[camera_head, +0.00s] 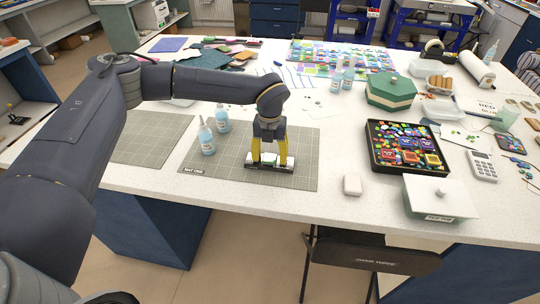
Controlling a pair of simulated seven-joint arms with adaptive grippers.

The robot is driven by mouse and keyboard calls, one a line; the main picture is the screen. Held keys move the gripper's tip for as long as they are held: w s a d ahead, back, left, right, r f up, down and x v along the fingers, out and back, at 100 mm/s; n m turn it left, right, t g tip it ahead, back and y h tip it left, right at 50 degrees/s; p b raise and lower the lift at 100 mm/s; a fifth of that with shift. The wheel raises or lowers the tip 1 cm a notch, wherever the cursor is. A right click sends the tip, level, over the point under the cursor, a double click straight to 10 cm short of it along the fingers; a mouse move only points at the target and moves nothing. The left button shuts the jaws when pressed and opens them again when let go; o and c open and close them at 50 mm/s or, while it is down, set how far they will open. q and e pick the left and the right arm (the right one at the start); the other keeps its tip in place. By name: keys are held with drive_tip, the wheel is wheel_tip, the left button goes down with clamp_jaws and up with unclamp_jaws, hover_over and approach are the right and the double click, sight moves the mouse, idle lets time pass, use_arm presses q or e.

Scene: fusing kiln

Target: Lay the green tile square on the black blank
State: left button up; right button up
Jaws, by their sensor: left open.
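My left gripper (269,161) is open, pointing down over the right grey gridded mat (300,178). Its two yellow fingers stand at a small dark piece with a pale edge (269,166), possibly the black blank; the fingers hide part of it. I cannot tell whether the fingers touch it or whether a green tile lies on it. A black tray (374,162) to the right holds many small coloured pieces and several framed squares; I cannot single out the green tile there. My right gripper is not in view.
Two clear blue bottles (207,139) stand on the mat left of my gripper. A white block (352,185), a lidded white box (440,196), a calculator (482,167) and a green lidded box (391,91) are to the right. The mat's front right part is bare.

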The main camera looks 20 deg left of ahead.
sight(270, 157)
use_arm(q)
wheel_tip(270, 157, up, 12)
drive_tip(key=shift+r, duration=0.2)
idle(0.5)
idle(0.4)
